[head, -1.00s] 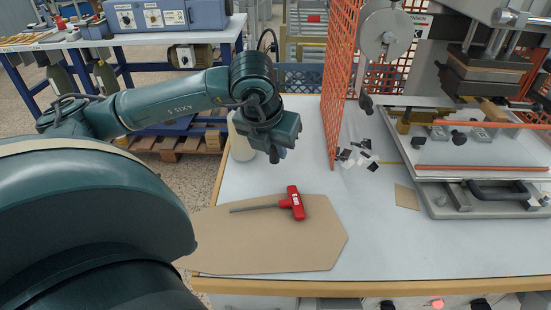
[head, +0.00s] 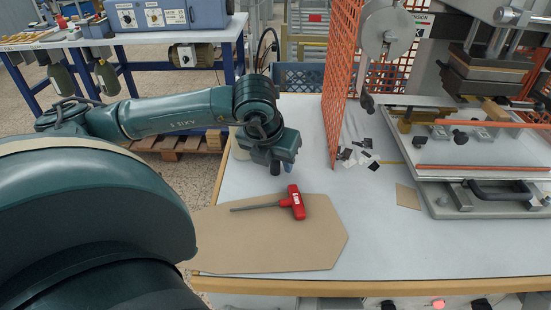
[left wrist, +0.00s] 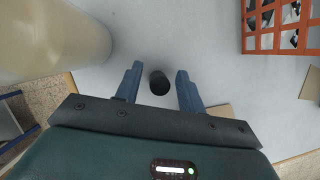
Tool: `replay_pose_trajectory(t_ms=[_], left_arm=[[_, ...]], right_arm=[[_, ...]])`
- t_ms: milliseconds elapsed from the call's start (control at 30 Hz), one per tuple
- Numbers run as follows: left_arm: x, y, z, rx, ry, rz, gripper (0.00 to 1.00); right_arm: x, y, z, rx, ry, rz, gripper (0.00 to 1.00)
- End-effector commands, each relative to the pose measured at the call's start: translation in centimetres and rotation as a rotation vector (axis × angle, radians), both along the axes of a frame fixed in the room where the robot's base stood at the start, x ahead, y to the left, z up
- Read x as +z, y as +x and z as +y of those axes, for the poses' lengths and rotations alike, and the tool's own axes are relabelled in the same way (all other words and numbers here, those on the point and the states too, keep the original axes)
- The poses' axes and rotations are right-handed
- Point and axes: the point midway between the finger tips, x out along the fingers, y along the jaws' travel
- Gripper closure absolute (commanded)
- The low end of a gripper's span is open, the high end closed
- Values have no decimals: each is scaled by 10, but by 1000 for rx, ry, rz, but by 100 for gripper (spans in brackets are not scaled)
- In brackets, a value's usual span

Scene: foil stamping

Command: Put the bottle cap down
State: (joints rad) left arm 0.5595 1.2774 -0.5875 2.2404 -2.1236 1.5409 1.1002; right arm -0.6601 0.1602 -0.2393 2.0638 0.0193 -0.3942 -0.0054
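The black bottle cap (left wrist: 159,82) shows in the left wrist view between the two blue fingers of my left gripper (left wrist: 158,85). There is a gap on both sides of it, so the gripper is open around it. I cannot tell whether the cap rests on the table. In the head view my left gripper (head: 282,168) points down low over the white table, behind the red-handled tool; the cap cannot be made out clearly there. A cream bottle-like cylinder (left wrist: 50,40) stands at the upper left of the wrist view, mostly hidden behind the gripper in the head view. My right gripper is not in view.
A red T-handled tool (head: 296,202) lies on a tan board (head: 270,250) just in front of the gripper. An orange mesh guard (head: 341,80), small dark and white chips (head: 360,157) and the stamping press (head: 485,160) are to the right. The white tabletop (head: 375,220) is clear at centre front.

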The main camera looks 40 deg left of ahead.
Motion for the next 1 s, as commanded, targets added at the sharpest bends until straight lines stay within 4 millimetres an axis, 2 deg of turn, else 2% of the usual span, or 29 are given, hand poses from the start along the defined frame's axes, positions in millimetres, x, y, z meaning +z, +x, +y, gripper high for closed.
replay_pose_trajectory(t_ms=[267,433,733,833,1000], left_arm=[[7,0,0,0,0,-1,61],[34,-11,-4,-2,2,-7,61],[93,-34,-11,-2,0,-6,61],[105,-39,-13,-1,-2,-4,61],[114,-44,-14,0,-1,-1,61]], right_arm=[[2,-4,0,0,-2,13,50],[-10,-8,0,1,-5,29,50],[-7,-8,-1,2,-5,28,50],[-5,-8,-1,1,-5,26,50],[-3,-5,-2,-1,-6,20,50]])
